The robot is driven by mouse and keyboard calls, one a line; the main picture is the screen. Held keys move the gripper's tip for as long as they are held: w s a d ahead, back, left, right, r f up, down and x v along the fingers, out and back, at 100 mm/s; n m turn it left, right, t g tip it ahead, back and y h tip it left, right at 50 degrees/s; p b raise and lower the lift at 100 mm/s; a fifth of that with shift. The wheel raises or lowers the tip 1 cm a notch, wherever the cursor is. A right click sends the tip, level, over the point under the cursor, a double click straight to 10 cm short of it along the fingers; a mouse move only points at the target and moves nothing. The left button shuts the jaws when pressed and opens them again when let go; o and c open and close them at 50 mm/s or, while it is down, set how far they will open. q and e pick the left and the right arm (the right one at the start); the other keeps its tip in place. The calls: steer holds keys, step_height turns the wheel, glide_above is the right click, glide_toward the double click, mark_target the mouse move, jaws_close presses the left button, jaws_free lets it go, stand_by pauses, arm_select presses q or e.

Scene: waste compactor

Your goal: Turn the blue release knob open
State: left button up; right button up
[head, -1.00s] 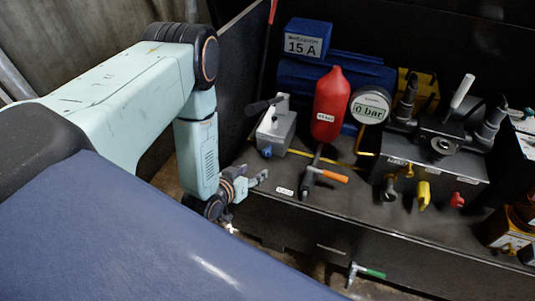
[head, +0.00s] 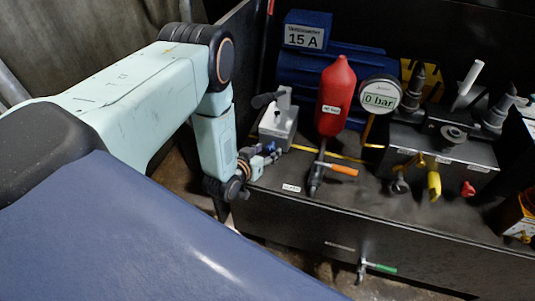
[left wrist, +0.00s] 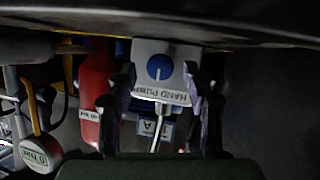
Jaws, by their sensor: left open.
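The blue release knob (left wrist: 160,67) is a round disc with a white pointer line, on the front of the grey hand pump block (left wrist: 170,50). In the left wrist view the picture is upside down and the knob lies between the two fingers. My left gripper (left wrist: 159,76) is open, its fingers on either side of the knob, with no clear contact. In the head view my left gripper (head: 265,158) is just in front of the hand pump block (head: 278,126), and its fingers partly cover the knob there. My right gripper is not seen.
A red cylinder (head: 335,97) and a gauge reading 0 bar (head: 379,99) stand right of the pump. An orange-handled valve (head: 340,169) lies in front of the cylinder. A valve block with yellow and red knobs (head: 455,150) is farther right. A dark side wall is left.

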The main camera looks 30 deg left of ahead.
arm_select(q)
steer(key=shift+x, duration=0.75)
jaws_close()
